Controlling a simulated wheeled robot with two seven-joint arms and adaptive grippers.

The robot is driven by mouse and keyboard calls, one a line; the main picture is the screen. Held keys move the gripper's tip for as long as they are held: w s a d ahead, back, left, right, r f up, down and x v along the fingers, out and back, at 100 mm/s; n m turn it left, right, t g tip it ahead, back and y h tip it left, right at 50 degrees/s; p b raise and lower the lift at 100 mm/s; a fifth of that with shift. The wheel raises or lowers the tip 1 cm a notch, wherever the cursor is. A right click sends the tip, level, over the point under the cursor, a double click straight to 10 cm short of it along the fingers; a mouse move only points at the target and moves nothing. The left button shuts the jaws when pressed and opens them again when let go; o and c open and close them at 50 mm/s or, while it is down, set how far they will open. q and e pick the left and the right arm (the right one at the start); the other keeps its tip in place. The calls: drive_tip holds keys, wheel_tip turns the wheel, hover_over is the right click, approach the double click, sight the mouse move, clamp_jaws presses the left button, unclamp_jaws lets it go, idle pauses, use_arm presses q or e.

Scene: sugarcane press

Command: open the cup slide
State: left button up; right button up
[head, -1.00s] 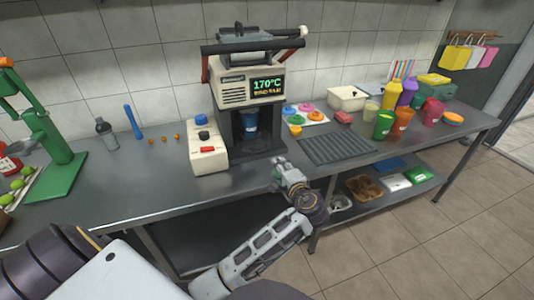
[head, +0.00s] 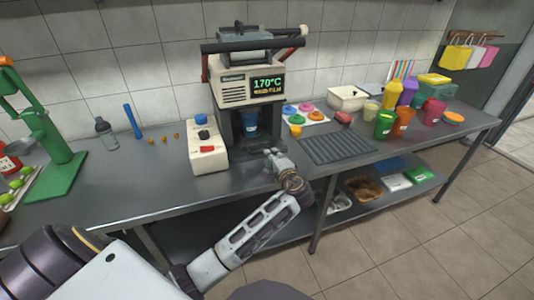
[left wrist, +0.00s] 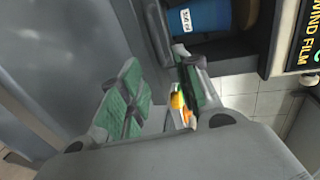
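The cup sealing machine (head: 236,88) stands on the counter against the wall, its display reading 170°C. A blue cup (head: 250,122) sits upright in the dark bay under its head. The cup slide is dark and hard to separate from the bay in the head view. The left wrist view shows the blue cup (left wrist: 195,14), with a white label, held in a dark part. My left gripper (head: 271,155) is just in front of the bay, to the right of the cup. In the left wrist view its green-padded fingers (left wrist: 160,88) are apart with nothing gripped. My right gripper is not in view.
A white control box (head: 205,155) with blue and red buttons stands left of the bay. A ribbed drain tray (head: 340,149), colored lids (head: 302,113) and several cups (head: 403,120) lie to the right. A green press (head: 50,150) stands far left. The counter's left middle is mostly clear.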

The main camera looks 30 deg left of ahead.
use_arm(q)
drive_tip(key=shift+x, duration=3.15)
clamp_jaws()
